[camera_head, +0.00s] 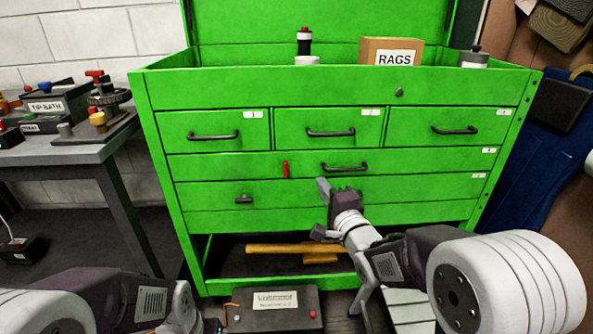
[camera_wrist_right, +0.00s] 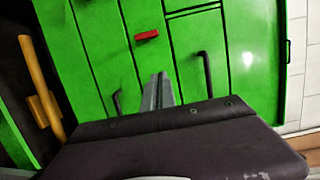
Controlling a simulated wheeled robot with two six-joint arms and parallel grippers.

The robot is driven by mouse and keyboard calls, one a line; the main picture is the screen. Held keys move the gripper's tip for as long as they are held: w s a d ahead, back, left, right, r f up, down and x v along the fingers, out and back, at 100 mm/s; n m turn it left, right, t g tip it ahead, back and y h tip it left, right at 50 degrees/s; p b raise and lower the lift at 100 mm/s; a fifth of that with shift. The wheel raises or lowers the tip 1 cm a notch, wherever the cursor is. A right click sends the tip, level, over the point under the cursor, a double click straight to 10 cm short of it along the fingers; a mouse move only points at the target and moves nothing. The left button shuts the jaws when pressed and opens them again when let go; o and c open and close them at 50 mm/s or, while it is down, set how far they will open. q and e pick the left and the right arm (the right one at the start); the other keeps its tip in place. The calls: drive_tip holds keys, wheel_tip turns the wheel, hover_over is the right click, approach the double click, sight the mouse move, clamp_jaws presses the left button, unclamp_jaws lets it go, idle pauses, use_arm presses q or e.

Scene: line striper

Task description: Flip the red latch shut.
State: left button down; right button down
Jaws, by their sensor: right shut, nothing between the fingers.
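The red latch (camera_head: 285,169) is a small upright bar on the front of the green tool chest (camera_head: 240,88), left of the handle of the wide drawer. It also shows in the right wrist view (camera_wrist_right: 147,35). My right gripper (camera_head: 324,188) is in front of the drawers, below and to the right of the latch, apart from it. Its fingers (camera_wrist_right: 158,90) are together and empty in the right wrist view. My left arm comes in at the lower left; its gripper fingers are not visible in the head view.
Black drawer handles (camera_head: 345,167) stick out from the front near my right gripper. A black box (camera_head: 273,308) stands on the floor below. A wooden-handled tool (camera_head: 290,248) lies in the chest's open bottom. A grey workbench (camera_head: 70,150) stands at the left.

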sight(286, 168)
drive_tip(key=b+x, duration=0.1)
drive_tip(key=x, duration=0.8)
drive_tip(key=shift+w+f+b, duration=0.1)
drive_tip(key=shift+f+b, duration=0.1)
drive_tip(key=shift+b, duration=0.15)
drive_tip(key=a, duration=0.1)
drive_tip(key=a+b, duration=0.1)
drive_tip(key=a, duration=0.1)
drive_tip(key=shift+s, duration=0.2)
drive_tip(key=shift+a+r, duration=0.15)
drive_tip(key=shift+a, duration=0.3)
